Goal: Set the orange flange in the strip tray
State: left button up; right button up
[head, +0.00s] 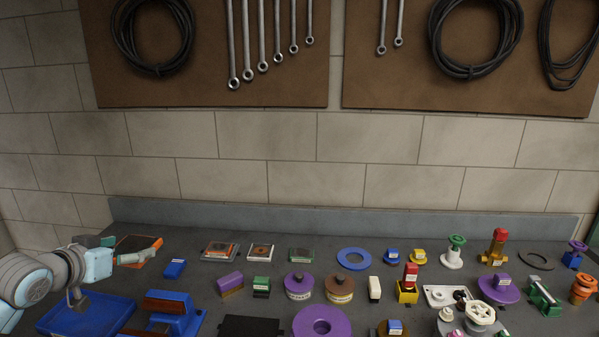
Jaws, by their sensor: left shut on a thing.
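My left gripper (137,257) reaches in from the left, above the left part of the bench. It is shut on the orange flange (157,243); only a little orange shows at the fingertips, and its shape is mostly hidden. A flat, dark, orange-edged piece (135,243) shows behind the fingers; I cannot tell whether it is separate from the held part. I cannot tell which holder is the strip tray. My right gripper is not in view.
A blue tray (60,318), a blue stand (172,312) and a small blue block (175,268) are near my left arm. Flat holders (219,252) lie at the back. Purple, brown, red and green parts crowd the middle and right. An orange knobbed part (583,289) stands far right.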

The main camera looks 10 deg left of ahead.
aim_at(148, 242)
pick_arm(q)
jog(key=s+d+r+m+g+h+b, duration=0.1)
jog(key=s+d+m+h, duration=0.25)
jog(key=d, duration=0.45)
jog(key=s+d+r+m+g+h, duration=0.15)
jog(key=d+m+h, duration=0.25)
jog(key=d, duration=0.4)
pick_arm(e)
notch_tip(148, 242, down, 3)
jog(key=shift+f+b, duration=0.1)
jog(key=shift+b, duration=0.95)
pick_arm(q)
jog(key=s+d+f+m+g+h, duration=0.2)
jog(key=s+d+f, duration=0.6)
jog(key=s+f, duration=0.4)
jog(key=shift+s+d+m+g+h, duration=0.2)
jog(key=shift+s+m+g+h, duration=0.2)
jog(key=shift+s+m, duration=0.25)
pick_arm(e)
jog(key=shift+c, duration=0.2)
